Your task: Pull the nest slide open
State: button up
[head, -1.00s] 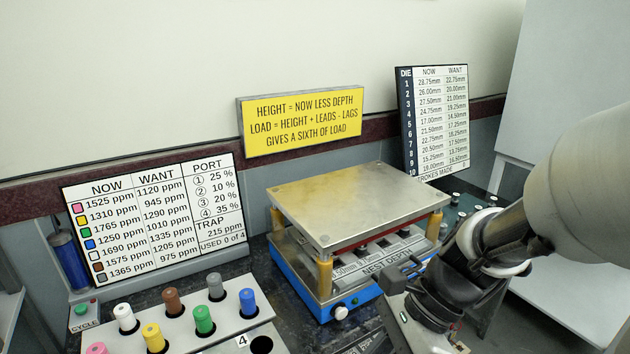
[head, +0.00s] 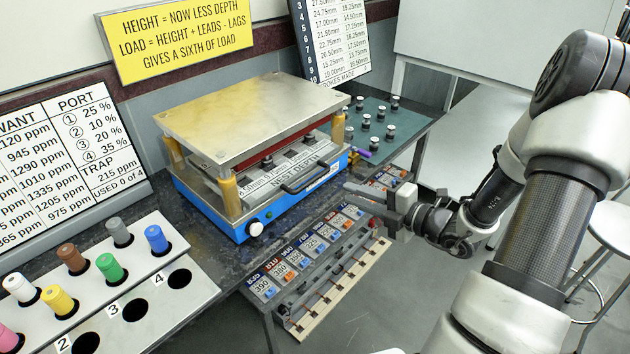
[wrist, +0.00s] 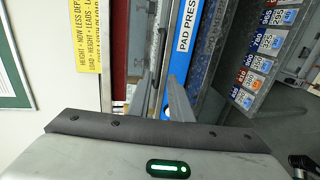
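The nest slide (head: 292,166), labelled NEST DEPTH, sits in the blue-based press (head: 247,217) under its metal top plate. Its dark handle (head: 312,179) sticks out at the press front. My gripper (head: 358,187) is in front of the press, right of the handle, with clear space between them in the head view. In the wrist view my two fingers (wrist: 166,95) stand apart with nothing held between them. The dark handle bar (wrist: 158,50) shows beyond the fingertips there. The exact distance to the handle is hard to tell.
Numbered tiles (head: 305,245) lie in racks along the bench front, below my gripper. A green board with several dark pegs (head: 366,122) is right of the press. A tray with coloured cylinders (head: 110,267) is at left.

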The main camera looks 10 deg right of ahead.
aim_at(315, 181)
jog(key=b+x, duration=0.2)
jog(key=x, duration=1.2)
jog(key=shift+w+a, duration=0.1)
jog(key=shift+w, duration=0.05)
grip_shut()
